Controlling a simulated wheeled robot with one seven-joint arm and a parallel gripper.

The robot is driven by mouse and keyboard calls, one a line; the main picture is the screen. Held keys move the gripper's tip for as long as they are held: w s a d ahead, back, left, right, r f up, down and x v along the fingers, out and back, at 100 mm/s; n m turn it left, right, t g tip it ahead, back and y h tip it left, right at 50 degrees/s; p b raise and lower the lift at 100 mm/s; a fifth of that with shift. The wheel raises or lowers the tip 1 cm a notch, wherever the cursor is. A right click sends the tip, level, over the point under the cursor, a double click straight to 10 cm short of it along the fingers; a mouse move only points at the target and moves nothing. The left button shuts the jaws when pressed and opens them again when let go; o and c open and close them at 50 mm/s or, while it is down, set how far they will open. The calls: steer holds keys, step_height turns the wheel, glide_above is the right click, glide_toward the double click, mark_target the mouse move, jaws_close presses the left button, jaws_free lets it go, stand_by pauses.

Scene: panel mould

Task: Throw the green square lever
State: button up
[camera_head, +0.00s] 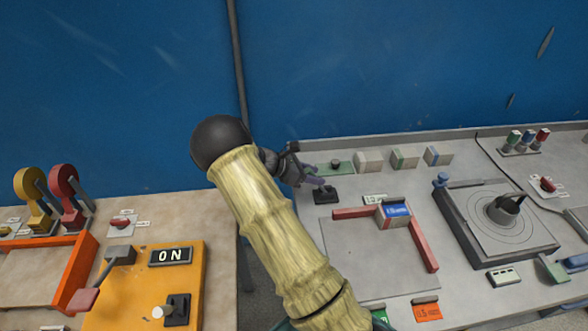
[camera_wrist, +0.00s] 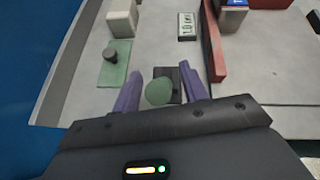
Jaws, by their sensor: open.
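A lever with a round green knob (camera_wrist: 159,92) stands on a dark square base (camera_wrist: 172,73) on the grey bench. My gripper (camera_wrist: 161,72) is open, with one purple finger on each side of the green knob. The knob sits between the fingers, and I cannot tell whether either finger touches it. In the head view my gripper (camera_head: 316,182) is over the dark base (camera_head: 326,195), and the knob is hidden there. A green plate with a dark knob (camera_head: 336,167) lies just behind; it also shows in the wrist view (camera_wrist: 113,68).
A red-railed fixture with a blue-labelled block (camera_head: 394,214) stands close to the right of the lever. Several small blocks (camera_head: 404,158) line the bench's back. A turntable-like plate (camera_head: 475,235) is farther right. An orange ON panel (camera_head: 190,290) lies on the left bench, across a gap.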

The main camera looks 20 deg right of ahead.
steer(key=b+v, duration=0.2)
steer(key=v, duration=1.5)
steer(key=shift+f, duration=0.1)
steer(key=s+m+t+y, duration=0.4)
steer(key=s+m+y, duration=0.7)
steer(key=s+m, duration=0.6)
steer(key=s+a+p, duration=0.1)
steer(key=s, duration=0.6)
steer(key=shift+m+y, duration=0.4)
steer(key=shift+s, duration=0.15)
